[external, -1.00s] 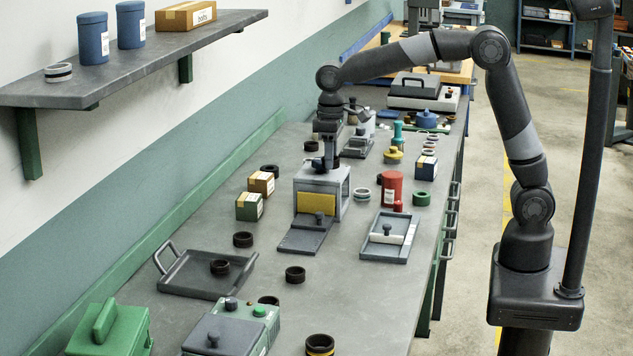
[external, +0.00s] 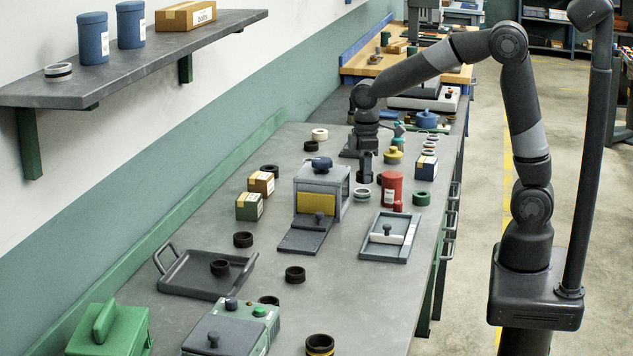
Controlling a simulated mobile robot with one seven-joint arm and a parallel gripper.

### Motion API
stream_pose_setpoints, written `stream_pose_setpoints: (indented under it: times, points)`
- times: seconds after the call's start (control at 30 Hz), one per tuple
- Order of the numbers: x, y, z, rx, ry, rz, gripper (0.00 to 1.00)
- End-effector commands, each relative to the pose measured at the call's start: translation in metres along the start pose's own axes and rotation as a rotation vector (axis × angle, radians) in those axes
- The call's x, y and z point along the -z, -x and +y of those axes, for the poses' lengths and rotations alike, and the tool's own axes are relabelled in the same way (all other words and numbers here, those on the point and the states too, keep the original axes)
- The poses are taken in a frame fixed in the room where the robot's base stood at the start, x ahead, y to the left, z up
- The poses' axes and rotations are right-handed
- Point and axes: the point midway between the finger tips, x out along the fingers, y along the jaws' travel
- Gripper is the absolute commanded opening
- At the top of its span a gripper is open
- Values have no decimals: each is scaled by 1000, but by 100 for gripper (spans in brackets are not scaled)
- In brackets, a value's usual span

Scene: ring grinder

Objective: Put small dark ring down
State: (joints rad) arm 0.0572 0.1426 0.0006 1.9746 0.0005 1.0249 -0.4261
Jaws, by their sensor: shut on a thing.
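My gripper (external: 366,170) points down on the far part of the grey bench, just right of and behind the grey box with the yellow front (external: 317,203). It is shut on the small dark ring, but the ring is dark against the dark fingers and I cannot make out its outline. I cannot tell whether it is clear of the bench top. Other dark rings lie on the bench: one near the middle (external: 295,274), one left of it (external: 243,239), and one in the handled tray (external: 220,267).
A red cylinder (external: 391,189) and a silver ring (external: 362,194) stand close to my gripper. A shallow grey tray with a white bar (external: 391,254) lies nearer the right edge. Bare bench (external: 350,290) shows in front.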

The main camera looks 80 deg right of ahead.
Motion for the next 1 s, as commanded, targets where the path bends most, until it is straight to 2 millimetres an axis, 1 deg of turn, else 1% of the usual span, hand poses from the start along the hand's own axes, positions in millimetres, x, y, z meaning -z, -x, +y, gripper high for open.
stream_pose_setpoints:
  times: [0.07,0.17,0.4,0.5,0.6,0.7,0.83,1.0]
  points:
    - [-2,-6,-4,1,20,-1,17]
    - [6,-17,-14,2,30,-3,17]
    - [44,-50,-55,2,30,-3,17]
    - [59,-62,-69,2,29,-2,17]
    - [68,-70,-79,1,27,-1,17]
    - [74,-74,-84,1,26,-1,17]
    - [75,-81,-85,1,24,-1,17]
    - [74,-106,-85,1,24,-3,17]
